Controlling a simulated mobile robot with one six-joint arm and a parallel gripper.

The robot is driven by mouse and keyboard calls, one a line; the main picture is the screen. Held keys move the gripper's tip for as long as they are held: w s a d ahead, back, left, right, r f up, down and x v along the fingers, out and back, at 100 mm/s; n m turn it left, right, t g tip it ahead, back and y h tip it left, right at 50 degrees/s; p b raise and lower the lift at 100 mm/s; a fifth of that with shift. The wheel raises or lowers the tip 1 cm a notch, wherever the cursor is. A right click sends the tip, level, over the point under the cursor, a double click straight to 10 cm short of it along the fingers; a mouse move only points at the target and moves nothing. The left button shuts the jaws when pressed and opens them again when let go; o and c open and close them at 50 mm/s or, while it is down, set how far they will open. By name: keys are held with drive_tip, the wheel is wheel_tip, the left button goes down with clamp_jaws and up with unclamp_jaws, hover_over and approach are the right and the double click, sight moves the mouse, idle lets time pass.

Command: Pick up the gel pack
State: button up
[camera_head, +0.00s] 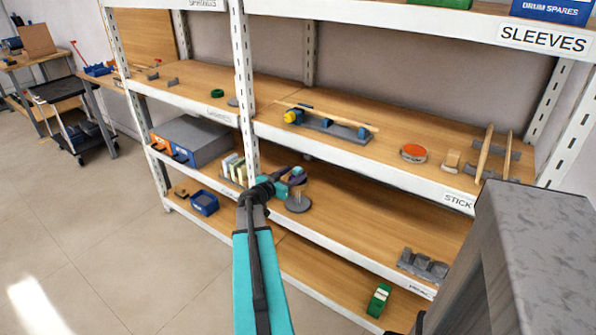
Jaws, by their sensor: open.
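My gripper (293,177) is at the end of my teal arm, at the middle shelf just right of the white upright post. It is open. A small dark purple-blue item (297,180) shows right at the fingers, above a round grey stand (298,205). It may be the gel pack, but it is too small and partly covered to be sure. I cannot tell whether the fingers touch it. No other thing in view is clearly a gel pack.
White shelving with wooden boards fills the view. Pale upright packs (233,168) and a grey case (193,140) are left of the post. A blue bin (204,202) and a green item (378,299) are lower down.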

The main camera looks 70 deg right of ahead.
drive_tip(key=shift+s+d+f, duration=0.1)
drive_tip(key=shift+s+d, duration=0.05)
drive_tip(key=shift+d, duration=0.5)
drive_tip(key=c, duration=1.1)
drive_tip(key=shift+r, duration=0.75)
drive_tip(key=shift+r+b, duration=0.3)
drive_tip(key=shift+r, duration=0.65)
drive_tip(key=f+b+v, duration=0.1)
drive_tip(key=v, duration=0.5)
drive_tip(key=f+b+v, duration=0.1)
drive_tip(key=v, duration=0.4)
drive_tip(key=b+v, duration=0.1)
drive_tip(key=v, duration=0.5)
drive_tip(key=shift+a+f, duration=0.3)
drive_tip(key=shift+a, duration=0.3)
drive_tip(key=shift+w, duration=0.2)
